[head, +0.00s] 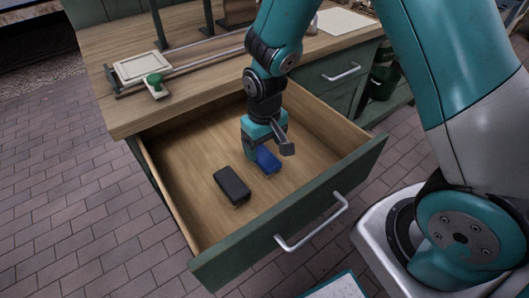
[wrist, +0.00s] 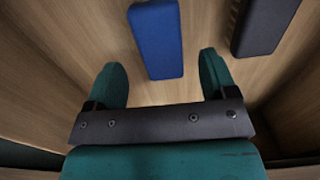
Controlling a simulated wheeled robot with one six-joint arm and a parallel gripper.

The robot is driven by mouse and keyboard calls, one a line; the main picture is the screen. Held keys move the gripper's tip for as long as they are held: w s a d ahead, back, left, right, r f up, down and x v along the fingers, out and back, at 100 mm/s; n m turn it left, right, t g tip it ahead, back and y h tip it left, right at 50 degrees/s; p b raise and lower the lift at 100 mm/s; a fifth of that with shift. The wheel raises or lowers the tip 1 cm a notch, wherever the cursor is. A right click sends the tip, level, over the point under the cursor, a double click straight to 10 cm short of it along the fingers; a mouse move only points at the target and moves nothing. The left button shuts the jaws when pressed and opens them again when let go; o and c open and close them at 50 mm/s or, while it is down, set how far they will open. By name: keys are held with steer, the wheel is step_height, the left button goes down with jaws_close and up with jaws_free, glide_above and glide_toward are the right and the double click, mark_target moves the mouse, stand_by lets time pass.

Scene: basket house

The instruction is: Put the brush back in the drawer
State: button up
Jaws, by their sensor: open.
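The drawer (head: 187,212) is pulled open, with a light wooden inside and a green front. A blue block-like object (head: 267,160) and a black one (head: 231,185) lie on its floor. In the wrist view, the blue object (wrist: 157,40) lies just ahead of and between my fingertips, its near end close to them. The black object (wrist: 266,25) is at the upper right there and has a ridged, bristle-like side. I cannot tell for sure which thing is the brush. My gripper (head: 268,146) is open and empty inside the drawer; it also shows in the wrist view (wrist: 161,65).
A wooden worktop (head: 190,92) stands behind the drawer. On it are a green-knobbed piece (head: 155,83), a cream framed tile (head: 142,66) and metal rails. The drawer's left side is free.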

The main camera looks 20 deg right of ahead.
mark_target(265, 156)
steer(key=s+a+r+n+y, duration=0.15)
steer(key=s+r, duration=0.25)
steer(key=r, duration=0.5)
steer(key=s+a+r+n+y, duration=0.15)
steer(key=s+r, duration=0.25)
steer(key=r, duration=0.5)
steer(key=s+a+r+n, duration=0.1)
steer(key=s+r, duration=0.1)
steer(key=s, duration=0.3)
steer(key=s+a+r+y, duration=0.1)
steer(key=s+r, duration=0.2)
steer(key=s, duration=0.2)
steer(key=shift+s+r+n+p, duration=0.2)
steer(key=shift+r+n+p, duration=0.1)
steer(key=shift+n+p, duration=0.1)
